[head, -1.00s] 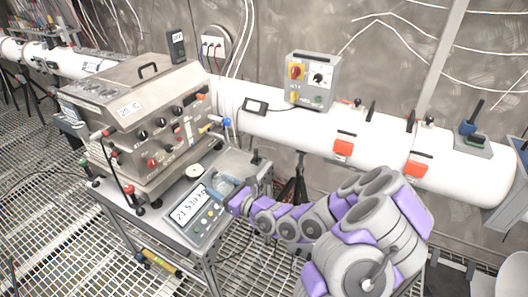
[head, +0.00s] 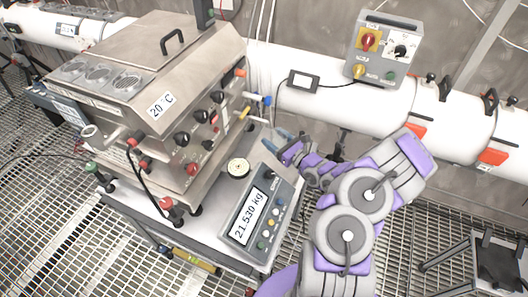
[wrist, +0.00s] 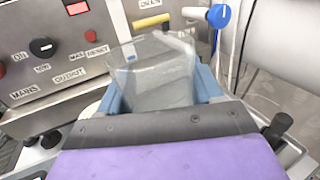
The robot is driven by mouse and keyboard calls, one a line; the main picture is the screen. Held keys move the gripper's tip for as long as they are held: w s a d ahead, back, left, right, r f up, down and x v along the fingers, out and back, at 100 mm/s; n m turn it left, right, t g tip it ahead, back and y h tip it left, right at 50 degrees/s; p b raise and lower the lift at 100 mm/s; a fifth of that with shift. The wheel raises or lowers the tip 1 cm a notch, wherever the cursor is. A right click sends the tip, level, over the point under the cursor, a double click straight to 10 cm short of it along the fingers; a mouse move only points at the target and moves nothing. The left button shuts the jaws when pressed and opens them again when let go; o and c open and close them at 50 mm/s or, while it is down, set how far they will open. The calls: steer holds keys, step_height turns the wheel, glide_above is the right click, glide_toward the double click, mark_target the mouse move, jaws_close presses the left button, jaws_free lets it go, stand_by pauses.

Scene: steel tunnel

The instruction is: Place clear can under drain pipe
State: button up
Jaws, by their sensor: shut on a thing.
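My gripper (wrist: 162,95) is shut on the clear can (wrist: 155,62), with its blue fingers on either side. The can is transparent and appears slightly tilted in the wrist view. The short drain pipe (wrist: 195,14) with a blue valve handle (wrist: 219,15) is just beyond and right of the can's top, beside the DRAIN label. I cannot tell whether its outlet is over the can's mouth. In the head view, my gripper (head: 277,140) is below the blue handle (head: 266,100), at the machine's right side; the can is hard to make out there.
The steel machine (head: 150,80) with knobs stands on a metal cart. A scale (head: 260,212) reading 21.530 kg lies near my arm. A white tube (head: 315,105) with a control box (head: 385,50) runs behind. A small black-topped stand (head: 497,262) is at lower right.

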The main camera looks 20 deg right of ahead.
steer(key=s+d+f, duration=0.5)
steer(key=d+f, duration=0.3)
steer(key=f, duration=0.1)
steer(key=shift+y, duration=0.3)
steer(key=b+x, duration=0.1)
steer(key=x, duration=0.3)
steer(key=b+x, duration=0.1)
steer(key=x, duration=0.4)
steer(key=b+x, duration=0.1)
steer(key=x, duration=0.3)
steer(key=shift+w+a+f, duration=0.2)
steer(key=shift+w+f, duration=0.05)
steer(key=shift+w, duration=0.05)
steer(key=w+f, duration=0.1)
steer(key=w+a+b, duration=0.1)
steer(key=w+a+f, duration=0.1)
steer(key=w, duration=0.1)
steer(key=shift+a+f, duration=0.15)
steer(key=shift+f, duration=0.2)
steer(key=shift+d+f, duration=0.25)
steer(key=shift+f, duration=0.05)
steer(key=shift+a+b, duration=0.25)
steer(key=shift+b, duration=0.05)
steer(key=o, duration=0.9)
steer(key=shift+a, duration=0.1)
steer(key=shift+o, duration=1.3)
steer(key=shift+d, duration=0.25)
